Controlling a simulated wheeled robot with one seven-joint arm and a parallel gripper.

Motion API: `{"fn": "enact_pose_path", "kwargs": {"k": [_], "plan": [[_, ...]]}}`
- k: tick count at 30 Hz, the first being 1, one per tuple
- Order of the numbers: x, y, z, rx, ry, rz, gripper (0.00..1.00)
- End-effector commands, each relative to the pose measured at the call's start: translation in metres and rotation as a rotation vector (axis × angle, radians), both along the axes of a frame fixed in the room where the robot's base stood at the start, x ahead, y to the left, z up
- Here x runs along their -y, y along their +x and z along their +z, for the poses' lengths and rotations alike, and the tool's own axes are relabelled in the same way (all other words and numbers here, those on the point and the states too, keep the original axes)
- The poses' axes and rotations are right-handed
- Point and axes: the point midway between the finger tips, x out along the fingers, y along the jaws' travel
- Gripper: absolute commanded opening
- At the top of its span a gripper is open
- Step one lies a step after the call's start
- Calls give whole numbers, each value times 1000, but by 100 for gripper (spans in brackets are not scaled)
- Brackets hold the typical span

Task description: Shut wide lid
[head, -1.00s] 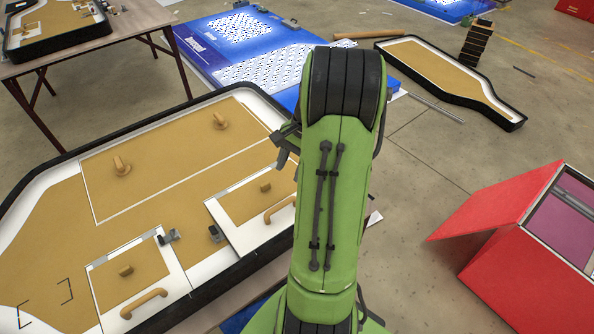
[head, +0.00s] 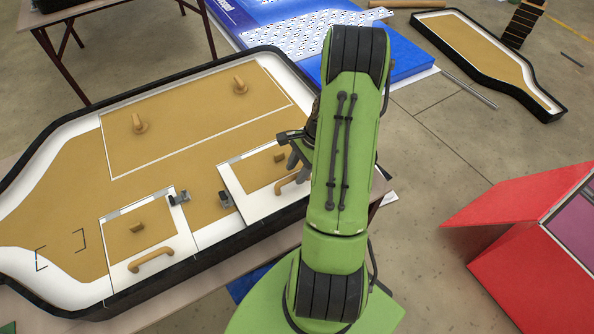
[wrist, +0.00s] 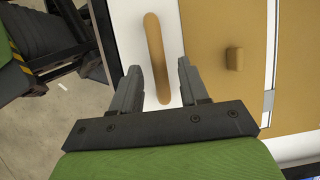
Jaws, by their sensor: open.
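A wide panel (head: 195,115) with a white outline and two wooden knobs lies flat on the tan board, at its back. I cannot tell whether it is the wide lid. Two smaller white-edged lids lie along the front, the left lid (head: 150,240) and the right lid (head: 262,178), each with a wooden bar handle and a small knob. My gripper (head: 292,150) is over the right lid and partly hidden by my arm. In the wrist view my gripper (wrist: 158,72) is open and empty, with a bar handle (wrist: 155,45) showing between its fingers. Contact cannot be told.
The board sits in a black-rimmed tray (head: 35,165) on a table. Small grey latches (head: 180,197) stand between the lids. A blue printed panel (head: 300,35) is behind, a bottle-shaped tray (head: 490,60) at back right, and a red box (head: 530,235) at right.

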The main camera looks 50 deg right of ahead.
Motion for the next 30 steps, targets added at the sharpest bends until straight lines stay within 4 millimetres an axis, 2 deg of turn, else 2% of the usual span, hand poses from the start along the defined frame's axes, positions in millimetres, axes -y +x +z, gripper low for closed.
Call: {"fn": "enact_pose_path", "kwargs": {"k": [9,18,26,30], "plan": [[-2,1,-5,0,0,1,44],[-2,1,-5,1,0,1,0],[-2,1,-5,2,-2,1,0],[-3,-2,-15,2,-2,0,0]]}}
